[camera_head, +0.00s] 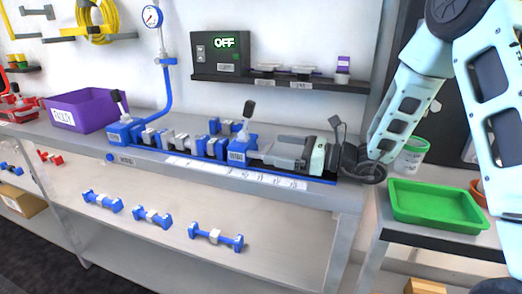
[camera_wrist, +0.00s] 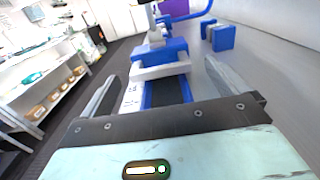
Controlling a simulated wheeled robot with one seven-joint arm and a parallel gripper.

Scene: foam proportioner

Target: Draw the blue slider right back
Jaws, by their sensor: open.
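My gripper (camera_head: 274,150) is level over the rail, just right of the block. Its fingers are spread; in the wrist view my gripper (camera_wrist: 162,72) has one finger on each side of the rail. I cannot tell whether either finger touches the grey piece.
A second blue block with a lever (camera_head: 122,131) stands at the rail's left end, beside a blue pipe with a gauge (camera_head: 152,17). A numbered white strip (camera_head: 245,175) runs along the front. A purple bin (camera_head: 80,110) is left; a green tray (camera_head: 433,204) is right.

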